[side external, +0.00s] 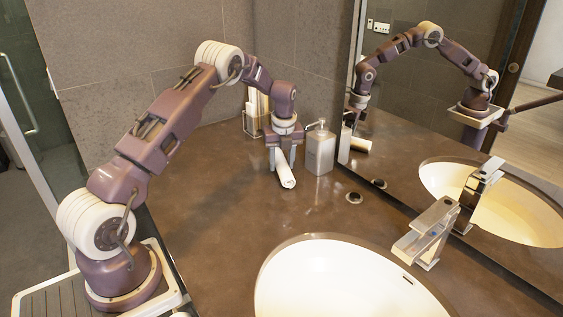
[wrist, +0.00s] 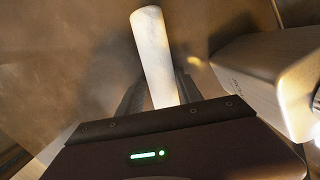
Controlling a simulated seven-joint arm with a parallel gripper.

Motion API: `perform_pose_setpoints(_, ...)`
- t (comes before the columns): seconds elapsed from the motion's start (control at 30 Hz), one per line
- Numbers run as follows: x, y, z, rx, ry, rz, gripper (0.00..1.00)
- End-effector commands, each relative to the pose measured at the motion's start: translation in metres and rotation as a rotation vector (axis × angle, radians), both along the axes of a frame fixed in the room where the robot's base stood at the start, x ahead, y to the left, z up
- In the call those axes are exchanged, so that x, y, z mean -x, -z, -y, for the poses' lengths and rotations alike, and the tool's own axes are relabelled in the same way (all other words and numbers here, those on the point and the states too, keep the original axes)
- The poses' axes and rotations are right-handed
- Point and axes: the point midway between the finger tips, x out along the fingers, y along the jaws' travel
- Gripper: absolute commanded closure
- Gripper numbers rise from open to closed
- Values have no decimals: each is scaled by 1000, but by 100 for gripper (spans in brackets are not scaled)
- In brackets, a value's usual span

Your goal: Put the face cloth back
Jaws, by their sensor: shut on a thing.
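The face cloth (side external: 285,172) is a white roll. It lies lengthwise between the fingers of my gripper (side external: 283,166), at or just above the brown counter; I cannot tell whether it touches. In the wrist view the cloth (wrist: 153,45) runs up and away from between the two dark fingers (wrist: 158,88), which are shut on it. Its near end is hidden by the gripper body. A holder (side external: 256,108) with upright white rolls stands at the back of the counter, behind my gripper and partly hidden by my arm.
A square pump bottle (side external: 320,150) stands close to the right of my gripper; it also shows in the wrist view (wrist: 268,72). The sink (side external: 345,285) and tap (side external: 428,235) are nearer the camera. A mirror (side external: 430,120) borders the right. The counter (side external: 215,210) left of the gripper is clear.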

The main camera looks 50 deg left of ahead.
Motion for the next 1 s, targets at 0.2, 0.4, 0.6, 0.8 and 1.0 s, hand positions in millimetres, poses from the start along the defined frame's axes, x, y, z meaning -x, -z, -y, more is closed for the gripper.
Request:
perform_pose_setpoints(0.2, 0, 1, 0, 0, 0, 0, 36)
perform_pose_setpoints(0.4, 0, 0, 0, 0, 0, 0, 36)
perform_pose_setpoints(0.6, 0, -28, 3, 0, 1, 4, 36)
perform_pose_setpoints(0.8, 3, -83, 11, -1, 0, 5, 36)
perform_pose_setpoints(1.0, 6, -115, 16, -1, 0, 1, 36)
